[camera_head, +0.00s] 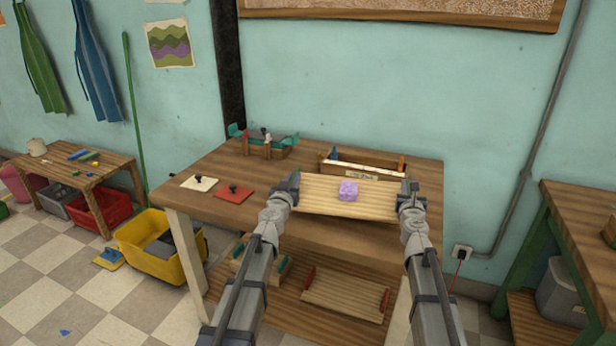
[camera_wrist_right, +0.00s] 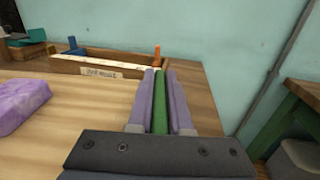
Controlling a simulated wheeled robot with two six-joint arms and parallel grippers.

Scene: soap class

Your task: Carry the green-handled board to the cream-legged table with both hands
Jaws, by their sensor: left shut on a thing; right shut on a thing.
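The green-handled board (camera_head: 325,209) is a pale wooden plank held level over the front right part of the cream-legged table (camera_head: 215,165). A purple soap block (camera_head: 348,191) rests on it and also shows in the right wrist view (camera_wrist_right: 22,105). Whether the board touches the tabletop I cannot tell.
A labelled wooden box (camera_head: 362,168) stands just behind the board. A teal-ended wooden rack (camera_head: 264,142) is at the back left. A white tile (camera_head: 199,183) and a red tile (camera_head: 233,195) lie left. A red-handled board (camera_head: 345,295) lies on the lower shelf.

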